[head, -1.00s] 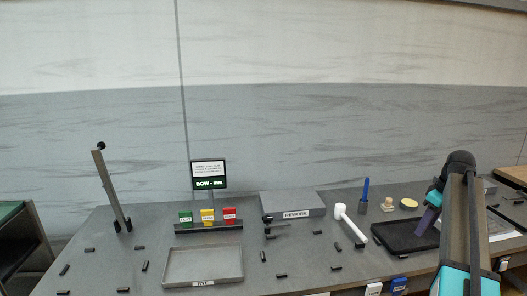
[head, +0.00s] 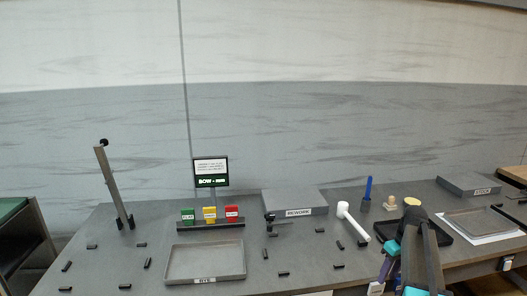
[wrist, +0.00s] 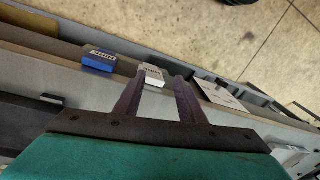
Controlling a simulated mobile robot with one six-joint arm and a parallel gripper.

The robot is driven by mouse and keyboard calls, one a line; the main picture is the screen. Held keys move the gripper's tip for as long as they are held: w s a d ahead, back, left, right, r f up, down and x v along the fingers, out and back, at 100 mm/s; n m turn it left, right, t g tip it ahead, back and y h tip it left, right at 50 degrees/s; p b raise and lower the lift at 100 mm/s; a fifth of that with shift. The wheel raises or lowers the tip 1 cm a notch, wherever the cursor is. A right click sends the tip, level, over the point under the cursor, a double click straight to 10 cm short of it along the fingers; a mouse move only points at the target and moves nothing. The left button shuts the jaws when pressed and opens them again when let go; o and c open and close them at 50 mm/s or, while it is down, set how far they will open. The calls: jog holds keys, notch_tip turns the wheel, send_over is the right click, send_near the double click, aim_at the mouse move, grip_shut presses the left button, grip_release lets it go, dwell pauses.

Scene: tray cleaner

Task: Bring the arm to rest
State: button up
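My arm (head: 424,265) is at the lower right of the head view, folded toward me at the table's front edge. My gripper (head: 384,275) points downward with purple fingers in front of that edge. In the wrist view, the two fingers of my gripper (wrist: 158,80) stand apart with a gap between them. Nothing is held. A white labelled block (wrist: 151,76) shows beyond the gap, and a blue labelled block (wrist: 99,60) lies to its left, both apart from the fingers.
The grey table (head: 330,255) carries scattered small black pieces, an empty grey tray (head: 205,247), a REWORK platform (head: 295,198) and a white hammer-like tool (head: 352,222). A black mat (head: 449,235) is partly behind my arm. A grey tray on white paper (head: 480,236) lies at right.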

jog(key=s+a+f+m+g+b, duration=0.1)
jog(key=s+a+f, duration=0.45)
jog(key=f, duration=0.35)
jog(key=s+a+f+m+g, duration=0.1)
jog(key=s+a+f, duration=0.45)
jog(key=f, duration=0.35)
jog(key=s+a+f+g+b, duration=0.1)
jog(key=s+a+f, duration=0.3)
jog(key=a+f, duration=0.4)
jog(key=s+a+f+g, duration=0.1)
jog(key=s+a+f, duration=0.1)
jog(key=s+f, duration=0.3)
jog(key=s+a+f+m+g+h+b, duration=0.1)
jog(key=s+a+f, duration=0.2)
jog(key=s, duration=0.9)
jog(key=s+a+f+m+g, duration=0.1)
jog(key=s+a+f, duration=0.2)
jog(key=s+f, duration=0.4)
jog(key=shift+s+f+h, duration=0.2)
jog(key=shift+s+h, duration=0.1)
jog(key=shift+s, duration=0.55)
